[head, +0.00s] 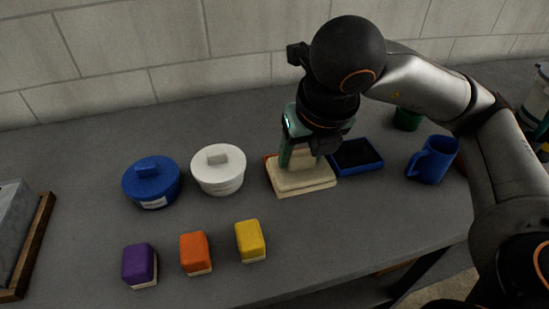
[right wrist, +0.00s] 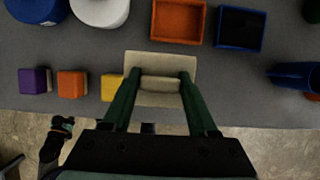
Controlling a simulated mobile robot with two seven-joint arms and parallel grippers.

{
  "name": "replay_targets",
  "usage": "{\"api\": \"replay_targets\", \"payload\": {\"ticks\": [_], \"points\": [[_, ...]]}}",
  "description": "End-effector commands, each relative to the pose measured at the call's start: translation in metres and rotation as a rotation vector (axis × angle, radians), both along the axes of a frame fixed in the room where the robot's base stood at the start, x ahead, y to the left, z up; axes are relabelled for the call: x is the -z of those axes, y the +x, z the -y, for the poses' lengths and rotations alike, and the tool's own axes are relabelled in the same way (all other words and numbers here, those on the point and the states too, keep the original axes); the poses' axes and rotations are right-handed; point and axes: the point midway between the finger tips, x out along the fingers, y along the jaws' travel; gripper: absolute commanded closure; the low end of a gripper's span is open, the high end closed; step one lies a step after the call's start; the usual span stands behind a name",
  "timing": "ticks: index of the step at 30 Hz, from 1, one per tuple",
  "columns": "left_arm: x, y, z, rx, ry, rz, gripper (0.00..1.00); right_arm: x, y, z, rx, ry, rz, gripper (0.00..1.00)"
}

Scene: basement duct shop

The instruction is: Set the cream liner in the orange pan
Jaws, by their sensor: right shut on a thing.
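The cream liner (head: 306,181) is a shallow rectangular piece with a raised grip block in its middle. My right gripper (right wrist: 160,88) is shut on that block, one finger at each end. The orange pan (right wrist: 178,20) is an open rectangular tray on the bench and looks empty in the right wrist view. There the liner (right wrist: 160,62) appears on the near side of the pan, apart from it. In the head view the liner hides most of the orange pan (head: 268,157). The gap in height between them is unclear.
A blue pan (head: 357,155) lies right of the orange one, then a blue mug (head: 432,160) and a green cup (head: 407,119). Blue (head: 152,183) and white (head: 219,170) lidded pots stand left. Purple (head: 139,265), orange (head: 195,253) and yellow (head: 250,240) blocks sit in front.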

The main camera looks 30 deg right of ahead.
Motion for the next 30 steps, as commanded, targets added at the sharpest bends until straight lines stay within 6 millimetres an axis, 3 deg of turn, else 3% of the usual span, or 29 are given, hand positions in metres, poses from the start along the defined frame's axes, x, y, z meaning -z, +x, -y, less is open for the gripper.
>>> {"api": "replay_targets", "payload": {"ticks": [5,9,13,15,21,26,30], "points": [[0.011,-0.001,0.001,0.001,-0.001,-0.005,0.5,0.017,0.022,0.012,0.012,0.002,-0.007,0.96],[0.019,0.0,0.008,0.013,-0.01,-0.011,0.5,0.033,0.053,0.029,0.01,0.004,-0.006,0.96],[0.009,0.006,0.016,0.026,-0.021,0.002,0.5,0.044,0.08,0.047,0.011,0.0,-0.005,0.96],[0.007,0.009,0.017,0.026,-0.022,0.01,0.5,0.059,0.089,0.052,0.009,-0.001,-0.006,0.96],[0.005,0.012,0.016,0.025,-0.021,0.016,0.5,0.085,0.109,0.062,0.005,-0.001,-0.001,0.96],[0.006,0.012,0.015,0.024,-0.02,0.015,0.5,0.094,0.116,0.066,0.004,0.0,-0.001,0.96],[0.006,0.011,0.014,0.023,-0.018,0.012,0.5,0.114,0.12,0.069,0.003,-0.002,-0.005,0.96]]}}
